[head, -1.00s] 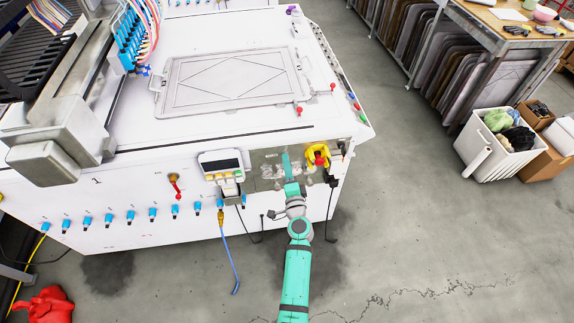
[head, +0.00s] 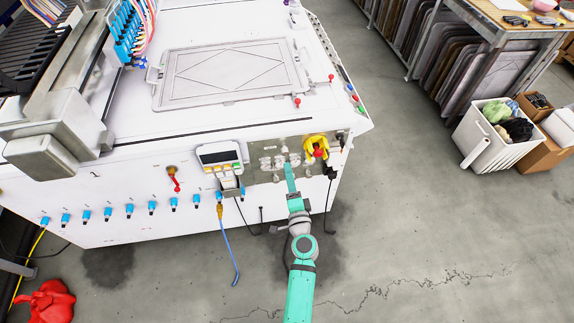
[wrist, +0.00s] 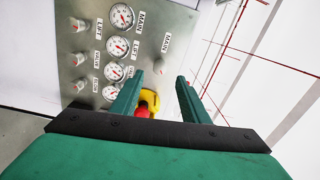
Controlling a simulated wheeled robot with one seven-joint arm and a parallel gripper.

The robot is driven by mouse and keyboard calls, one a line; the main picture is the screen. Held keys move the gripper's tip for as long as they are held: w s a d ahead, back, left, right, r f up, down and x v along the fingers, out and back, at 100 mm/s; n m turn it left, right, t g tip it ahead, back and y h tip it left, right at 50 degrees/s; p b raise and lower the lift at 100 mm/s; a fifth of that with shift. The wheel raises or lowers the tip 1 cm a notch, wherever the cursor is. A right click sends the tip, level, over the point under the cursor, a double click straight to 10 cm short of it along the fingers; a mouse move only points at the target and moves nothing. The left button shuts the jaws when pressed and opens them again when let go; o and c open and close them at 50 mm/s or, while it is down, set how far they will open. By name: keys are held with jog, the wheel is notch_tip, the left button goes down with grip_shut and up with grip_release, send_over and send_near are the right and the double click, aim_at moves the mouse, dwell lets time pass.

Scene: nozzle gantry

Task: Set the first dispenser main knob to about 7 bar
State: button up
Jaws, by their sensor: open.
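The steel dispenser panel (head: 265,172) is on the front of the white machine, left of a yellow and red switch (head: 316,147). In the wrist view the panel (wrist: 60,78) appears turned sideways, with gauges such as the one marked MAIN (wrist: 122,17) and a column of knobs (wrist: 78,60) at left. The main knob (wrist: 160,66), a small pale knob beside its MAIN label, appears between my fingertips, beyond them. My gripper (wrist: 156,88) is open and empty. In the head view my gripper (head: 289,168) is in front of the panel; the exact gap is unclear.
The yellow and red switch, partly hidden by a finger, also shows in the wrist view (wrist: 149,104). A control box (head: 219,154) with a screen is left of the panel. Cables hang below. The floor (head: 420,220) to the right is clear.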

jog(key=shift+v, duration=1.35)
jog(key=s+d+f+n+g+h, duration=0.1)
jog(key=s+d+f+n+h, duration=0.15)
jog(key=s, duration=0.85)
jog(key=s+d+f+n+g+h, duration=0.1)
jog(key=s+f+n+h, duration=0.15)
jog(key=s, duration=0.95)
jog(key=s+r+n, duration=0.8)
jog(key=s+r, duration=0.5)
jog(key=s, duration=0.3)
jog(key=shift+s+a+r+n, duration=0.2)
jog(key=shift+a+r+n, duration=0.05)
jog(key=shift+a+n, duration=0.05)
dwell(0.6)
jog(key=c, duration=0.3)
jog(key=shift+c, duration=0.4)
